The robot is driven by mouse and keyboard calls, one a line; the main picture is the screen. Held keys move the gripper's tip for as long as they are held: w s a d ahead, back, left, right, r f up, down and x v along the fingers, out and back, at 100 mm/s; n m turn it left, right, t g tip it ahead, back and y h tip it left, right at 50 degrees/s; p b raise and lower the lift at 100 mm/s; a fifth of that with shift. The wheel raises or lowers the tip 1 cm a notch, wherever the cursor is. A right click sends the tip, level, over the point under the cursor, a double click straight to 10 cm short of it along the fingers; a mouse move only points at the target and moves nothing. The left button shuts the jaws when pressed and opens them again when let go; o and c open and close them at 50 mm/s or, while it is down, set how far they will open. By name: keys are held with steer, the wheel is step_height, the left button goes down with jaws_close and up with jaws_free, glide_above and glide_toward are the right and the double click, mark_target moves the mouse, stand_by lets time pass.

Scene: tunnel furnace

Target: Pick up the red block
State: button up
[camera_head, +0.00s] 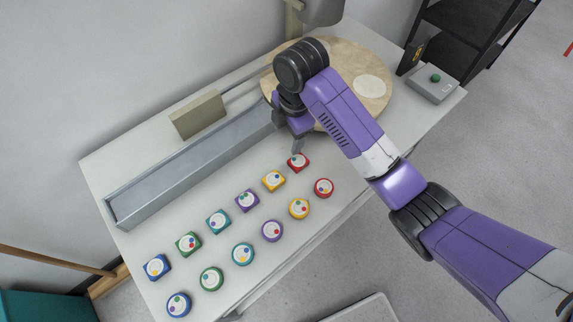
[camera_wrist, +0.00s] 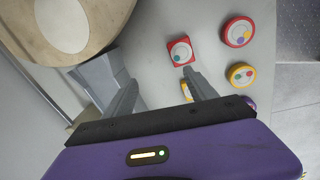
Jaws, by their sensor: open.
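The red block (camera_head: 298,162) is a square piece with a white round face bearing coloured dots. It sits on the table at the right end of the row of square blocks. In the wrist view the red block (camera_wrist: 181,51) lies beyond the right fingertip, outside the space between the fingers. My gripper (camera_wrist: 159,79) is open and empty, its fingers wide apart. In the head view my gripper (camera_head: 297,148) is just above and behind the red block, partly hidden by my arm. I cannot tell whether a finger touches the block.
A round red piece (camera_head: 324,187) and a square yellow block (camera_head: 273,181) are close neighbours. Several other coloured pieces stand in two rows. A grey metal channel (camera_head: 190,172) runs behind them, ending near a round wooden turntable (camera_head: 380,95). A button box (camera_head: 433,84) stands at right.

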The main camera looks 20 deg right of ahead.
mark_target(297, 161)
steer(key=s, duration=0.1)
steer(key=s+n+g, duration=0.1)
steer(key=s+d, duration=0.1)
steer(key=shift+s+f+n+g, duration=0.1)
steer(key=shift+f+n+g, duration=0.15)
steer(key=shift+n+g, duration=0.05)
steer(key=shift+f+b, duration=0.95)
steer(key=shift+f, duration=0.45)
steer(key=shift+d+f+p, duration=0.15)
steer(key=shift+f+p, duration=0.2)
steer(key=shift+f, duration=0.9)
steer(key=shift+d+f+p, duration=0.15)
steer(key=shift+f+p, duration=0.15)
steer(key=shift+f, duration=0.9)
jaws_close()
steer(key=shift+r, duration=0.1)
